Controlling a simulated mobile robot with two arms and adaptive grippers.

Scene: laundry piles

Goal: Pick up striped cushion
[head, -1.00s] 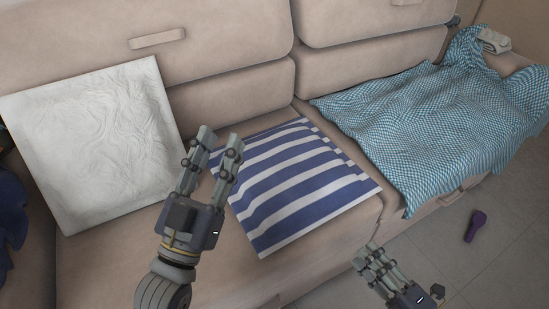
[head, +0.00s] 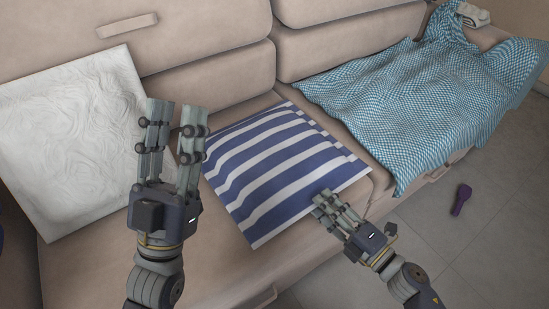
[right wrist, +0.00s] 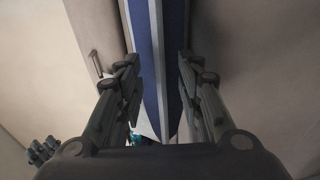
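The striped cushion (head: 285,165), blue and white, lies on the sofa seat between a white cushion and a teal cloth. My left gripper (head: 174,112) is open and empty to the left of it, over the seat. My right gripper (head: 326,200) is at the cushion's front right edge, fingers pointing toward it. In the right wrist view the striped cushion (right wrist: 158,60) appears edge-on between the two spread fingers of the right gripper (right wrist: 158,75). I cannot tell whether either finger touches it.
The white textured cushion (head: 75,140) leans on the sofa backrest at left. The teal patterned cloth (head: 420,100) covers the right seat and hangs over its front. A purple object (head: 461,199) lies on the tiled floor, which is otherwise open at front right.

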